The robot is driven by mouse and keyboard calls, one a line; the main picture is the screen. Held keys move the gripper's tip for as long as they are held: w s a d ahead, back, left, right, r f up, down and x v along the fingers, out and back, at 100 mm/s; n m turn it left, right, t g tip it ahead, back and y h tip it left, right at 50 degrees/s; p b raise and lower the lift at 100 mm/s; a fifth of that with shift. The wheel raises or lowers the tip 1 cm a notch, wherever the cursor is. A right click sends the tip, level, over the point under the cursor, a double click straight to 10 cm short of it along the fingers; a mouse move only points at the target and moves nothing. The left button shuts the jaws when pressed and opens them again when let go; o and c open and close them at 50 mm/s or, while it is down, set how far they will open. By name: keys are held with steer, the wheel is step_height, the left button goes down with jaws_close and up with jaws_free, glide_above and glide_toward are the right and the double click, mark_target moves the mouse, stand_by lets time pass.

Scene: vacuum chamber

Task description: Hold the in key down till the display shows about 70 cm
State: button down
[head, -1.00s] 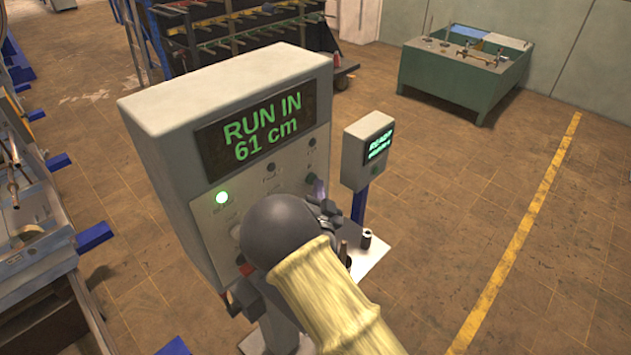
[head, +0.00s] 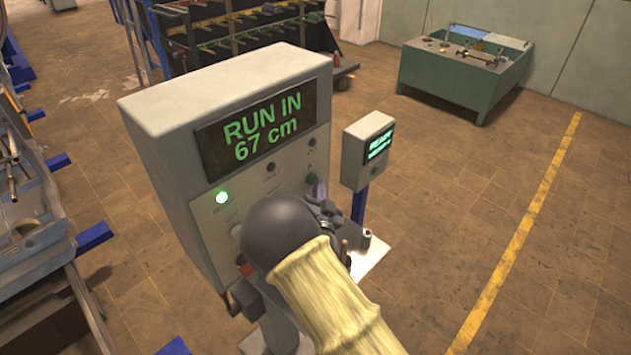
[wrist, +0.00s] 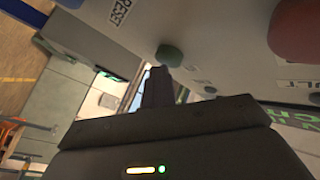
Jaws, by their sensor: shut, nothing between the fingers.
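The grey control console (head: 165,150) stands in the middle of the head view. Its display (head: 262,128) reads RUN IN 67 cm in green. A green lamp (head: 222,197) is lit below the display. My gripper is largely hidden behind my arm in the head view. In the wrist view, my gripper (wrist: 157,74) is shut and empty, its tips at or very close to a green round key (wrist: 168,55) on the panel. I cannot read that key's label or tell clearly how deep it is pressed. A red round button (wrist: 295,28) is to its right.
A smaller grey box (head: 358,155) with a lit screen stands on a blue post right of the console. A green bench (head: 445,75) is at the back right. Open floor with a yellow line (head: 520,235) lies to the right. Metal framework (head: 30,225) fills the left edge.

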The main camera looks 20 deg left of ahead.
steer(key=shift+w, duration=0.1)
steer(key=shift+a, duration=0.1)
steer(key=shift+s+d+b, duration=0.2)
steer(key=shift+s+d, duration=0.1)
steer(key=shift+d, duration=0.2)
steer(key=shift+s+d+b, duration=0.2)
steer(key=shift+s+d, duration=0.05)
steer(key=shift+d, duration=0.25)
